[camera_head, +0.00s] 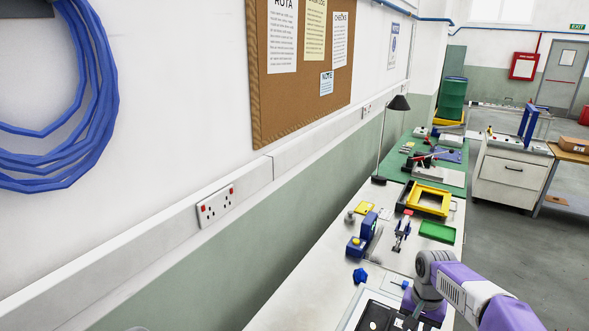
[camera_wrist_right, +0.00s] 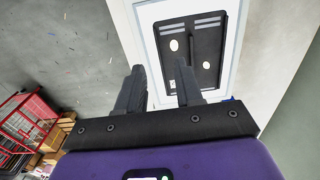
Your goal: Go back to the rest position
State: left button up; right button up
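My right arm comes into the head view from the lower right, purple and grey, over the near end of the white bench (camera_head: 312,283). My right gripper (camera_wrist_right: 160,88) shows in the right wrist view with its two dark fingers apart and nothing between them. Beyond the fingers lies a black plate (camera_wrist_right: 204,68) with light slots and white round spots, on a white-bordered surface. A black panel also shows at the bottom edge of the head view (camera_head: 376,317), partly hidden by my arm. My left gripper is in neither view.
The bench carries a blue device (camera_head: 358,246), a yellow frame (camera_head: 429,200), a green tray (camera_head: 437,232) and a black lamp (camera_head: 398,103). A wall with a corkboard (camera_head: 300,100) and blue hose (camera_head: 85,150) runs along the left. Open floor (camera_head: 512,250) lies to the right.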

jog(key=s+a+f+n+y, duration=0.15)
jog(key=a+f, duration=0.25)
jog(key=f, duration=0.4)
jog(key=s+a+f+n+y, duration=0.15)
jog(key=a+f, duration=0.25)
jog(key=f, duration=0.4)
jog(key=s+a+f+y+b, duration=0.1)
jog(key=s+a+f, duration=0.6)
jog(key=s, duration=0.4)
jog(key=s+a+f, duration=0.5)
jog(key=s+f, duration=0.3)
jog(key=s, duration=0.2)
pick_arm(q)
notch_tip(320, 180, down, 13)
jog(key=b, duration=1.2)
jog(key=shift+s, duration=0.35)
pick_arm(e)
notch_tip(320, 180, down, 12)
jog(key=shift+w+n+t, duration=0.3)
jog(key=shift+w, duration=0.1)
